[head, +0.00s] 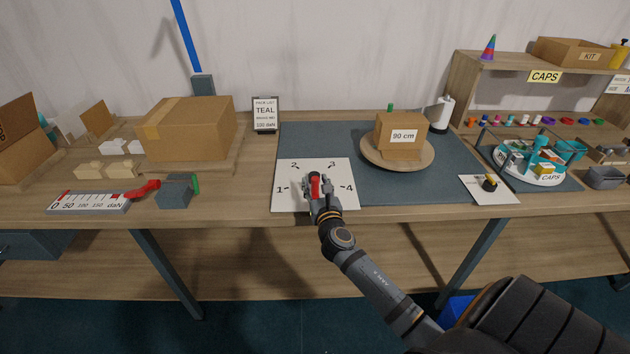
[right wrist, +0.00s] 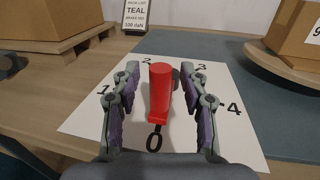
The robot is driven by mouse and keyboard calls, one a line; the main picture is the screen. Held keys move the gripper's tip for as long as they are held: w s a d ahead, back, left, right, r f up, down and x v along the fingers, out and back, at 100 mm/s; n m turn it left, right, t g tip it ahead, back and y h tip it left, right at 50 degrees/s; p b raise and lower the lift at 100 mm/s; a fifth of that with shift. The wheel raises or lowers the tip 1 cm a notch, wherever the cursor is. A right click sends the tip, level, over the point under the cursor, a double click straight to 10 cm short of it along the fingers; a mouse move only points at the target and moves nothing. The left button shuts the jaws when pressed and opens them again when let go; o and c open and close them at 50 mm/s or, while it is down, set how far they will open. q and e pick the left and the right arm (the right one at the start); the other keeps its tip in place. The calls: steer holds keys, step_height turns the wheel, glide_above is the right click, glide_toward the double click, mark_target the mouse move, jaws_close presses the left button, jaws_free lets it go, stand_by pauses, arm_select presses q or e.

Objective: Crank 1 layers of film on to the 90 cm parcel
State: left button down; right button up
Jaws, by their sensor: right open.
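The parcel marked 90 cm (head: 402,138) is a small brown box standing on a round wooden turntable (head: 368,156). Left of it lies a white dial card (head: 287,198) numbered 0 to 4, which also shows in the right wrist view (right wrist: 85,122). A red crank handle (head: 315,185) stands over the card. In the right wrist view the red handle (right wrist: 160,92) is between the open fingers of my right gripper (right wrist: 163,100), with gaps on both sides, near the 0 mark. The crank's base is mostly hidden. A white roll (head: 443,112) stands behind the turntable. My left gripper is not in view.
A pick-list sign (head: 265,115) reads TEAL. A knob on a card (head: 489,186) and a tray of caps (head: 532,165) are at the right. The blue mat (head: 400,187) is clear in front.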

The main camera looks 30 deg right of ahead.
steer(key=shift+w+d, duration=0.2)
steer(key=shift+w, duration=0.3)
steer(key=shift+c, duration=0.5)
jaws_close()
